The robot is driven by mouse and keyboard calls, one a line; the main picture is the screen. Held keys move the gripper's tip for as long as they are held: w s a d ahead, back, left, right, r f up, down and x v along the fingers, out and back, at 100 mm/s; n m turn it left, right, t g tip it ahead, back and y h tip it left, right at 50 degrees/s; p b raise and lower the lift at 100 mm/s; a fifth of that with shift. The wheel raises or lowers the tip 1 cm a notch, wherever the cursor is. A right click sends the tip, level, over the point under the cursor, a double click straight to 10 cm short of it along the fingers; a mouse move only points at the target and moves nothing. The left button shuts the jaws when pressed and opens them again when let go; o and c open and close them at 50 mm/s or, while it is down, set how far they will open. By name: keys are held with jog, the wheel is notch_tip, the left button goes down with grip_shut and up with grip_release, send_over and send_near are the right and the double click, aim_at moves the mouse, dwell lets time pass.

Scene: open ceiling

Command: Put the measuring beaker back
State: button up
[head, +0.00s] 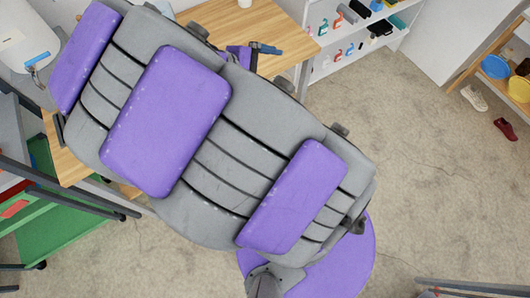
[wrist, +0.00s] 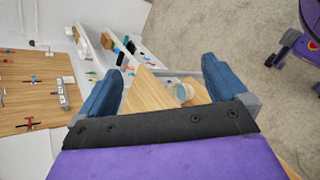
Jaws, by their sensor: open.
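A small pale cup-like vessel (wrist: 183,93), which looks like the measuring beaker, stands on the wooden desk (wrist: 148,95) in the wrist view. It appears between the two blue fingers of my gripper (wrist: 165,75), nearer the right one and beyond the fingertips. My gripper is open and nothing is held in it. In the head view my gripper (head: 268,49) reaches over the desk (head: 290,30), partly hidden behind my body. A white vessel (head: 245,3) is cut off at the top edge there; it may be the same one.
A white shelf unit (head: 318,62) with small tools and boxes stands beside the desk. A wooden rack with a blue bowl (head: 495,67) and a yellow bowl (head: 519,89) is at far right, shoes below. A green cart (head: 65,215) is at left. Carpet at right is mostly clear.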

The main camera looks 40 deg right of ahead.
jog(key=s+a+m+y, duration=0.6)
jog(key=s+a+y, duration=0.4)
jog(key=s, duration=0.6)
jog(key=shift+s+a+f+y, duration=0.2)
jog(key=shift+a+f+y, duration=0.2)
jog(key=shift+a, duration=0.7)
